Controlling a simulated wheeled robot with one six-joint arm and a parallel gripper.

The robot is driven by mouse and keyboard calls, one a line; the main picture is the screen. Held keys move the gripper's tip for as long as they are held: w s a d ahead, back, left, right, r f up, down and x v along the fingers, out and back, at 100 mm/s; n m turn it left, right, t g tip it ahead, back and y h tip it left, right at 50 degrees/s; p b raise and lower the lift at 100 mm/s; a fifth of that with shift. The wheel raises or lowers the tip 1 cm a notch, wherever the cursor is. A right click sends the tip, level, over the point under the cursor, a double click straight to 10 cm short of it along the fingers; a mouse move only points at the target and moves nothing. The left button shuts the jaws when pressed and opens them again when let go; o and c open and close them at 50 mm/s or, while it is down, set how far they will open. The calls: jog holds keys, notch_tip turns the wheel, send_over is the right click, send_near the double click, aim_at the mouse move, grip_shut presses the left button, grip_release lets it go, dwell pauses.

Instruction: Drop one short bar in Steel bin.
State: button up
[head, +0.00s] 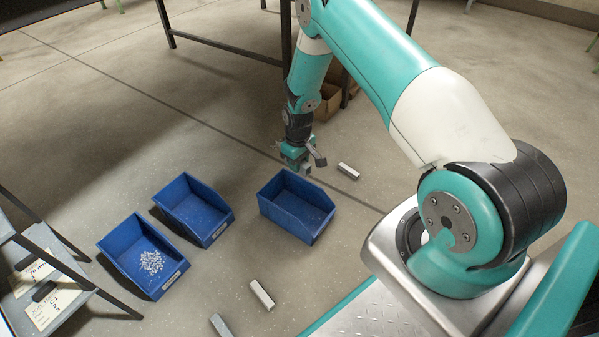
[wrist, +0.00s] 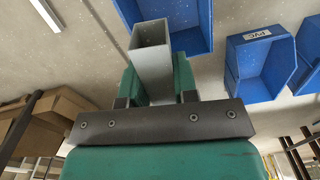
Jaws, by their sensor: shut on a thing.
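My gripper (head: 296,164) hangs low above the floor, just behind the right-hand blue bin (head: 297,206). In the wrist view my gripper (wrist: 160,85) is shut on a grey hollow square bar (wrist: 152,45), whose open end points away from the palm. The top blue bin (wrist: 190,42) in the wrist view lies beyond the bar and is partly hidden by it. Another blue bin (wrist: 258,62) there bears a label that seems to read PVC, upside down. I see no readable Steel label on any bin.
Two more blue bins stand left in the head view: a middle bin (head: 193,209) and a front bin (head: 147,257) holding pale small pieces. Loose bars lie on the floor: one right of my gripper (head: 348,171) and two in front (head: 262,294) (head: 221,325). A step ladder (head: 50,265) stands left.

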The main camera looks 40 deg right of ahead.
jog(key=f, duration=0.1)
jog(key=d+f, duration=0.1)
jog(key=f, duration=0.1)
notch_tip(320, 180, down, 6)
jog(key=b, duration=0.5)
jog(key=o, duration=1.1)
jog(key=shift+c, duration=0.2)
jog(key=shift+r, duration=0.1)
notch_tip(320, 180, up, 17)
jog(key=p, duration=0.7)
jog(key=shift+r+p, duration=0.15)
jog(key=shift+p, duration=0.15)
